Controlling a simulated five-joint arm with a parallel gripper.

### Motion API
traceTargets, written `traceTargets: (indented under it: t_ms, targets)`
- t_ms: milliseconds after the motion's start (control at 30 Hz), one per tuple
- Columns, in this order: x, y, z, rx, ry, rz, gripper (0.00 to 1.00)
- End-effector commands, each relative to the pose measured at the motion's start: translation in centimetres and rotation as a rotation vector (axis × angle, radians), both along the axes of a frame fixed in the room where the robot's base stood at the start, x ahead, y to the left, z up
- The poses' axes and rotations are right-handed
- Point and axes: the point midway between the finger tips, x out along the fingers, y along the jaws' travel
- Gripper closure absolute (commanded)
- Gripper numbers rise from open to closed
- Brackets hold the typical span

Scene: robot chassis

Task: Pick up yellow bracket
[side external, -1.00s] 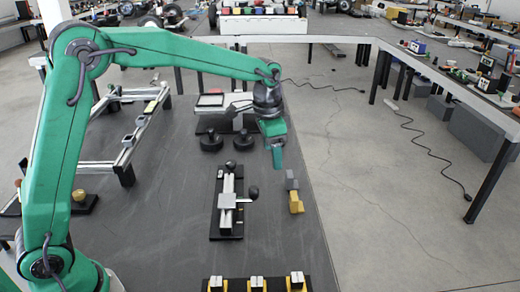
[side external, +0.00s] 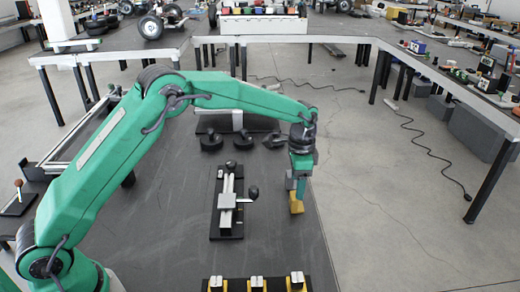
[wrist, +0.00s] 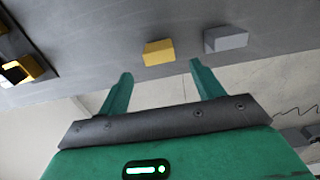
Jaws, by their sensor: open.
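The yellow bracket (side external: 296,207) lies on the dark table near its right edge. In the wrist view the yellow bracket (wrist: 158,52) sits just beyond and between my two fingertips. My gripper (side external: 297,194) points down over the bracket in the side view and hides part of it. In the wrist view my gripper (wrist: 160,72) is open, with nothing between its fingers.
A grey block (wrist: 227,39) lies close beside the bracket, beyond the right finger. A black-based clamp fixture (side external: 228,200) stands to the left. A front rack (side external: 257,284) holds several yellow-and-silver parts. Black round parts (side external: 211,141) stand behind. Bare table lies between fixture and rack.

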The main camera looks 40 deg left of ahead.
Motion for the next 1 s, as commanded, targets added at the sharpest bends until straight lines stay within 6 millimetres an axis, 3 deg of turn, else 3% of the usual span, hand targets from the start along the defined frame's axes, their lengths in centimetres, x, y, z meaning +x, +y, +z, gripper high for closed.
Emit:
traceTargets:
  t_ms: [200, 567, 1000]
  targets:
    - [-0.1, 0.1, -1.7, 0.001, 0.002, 0.001, 0.34]
    - [-0.1, 0.1, -2.7, 0.001, 0.002, 0.001, 0.34]
    - [-0.4, 0.3, -7.0, 0.0, 0.001, 0.001, 0.34]
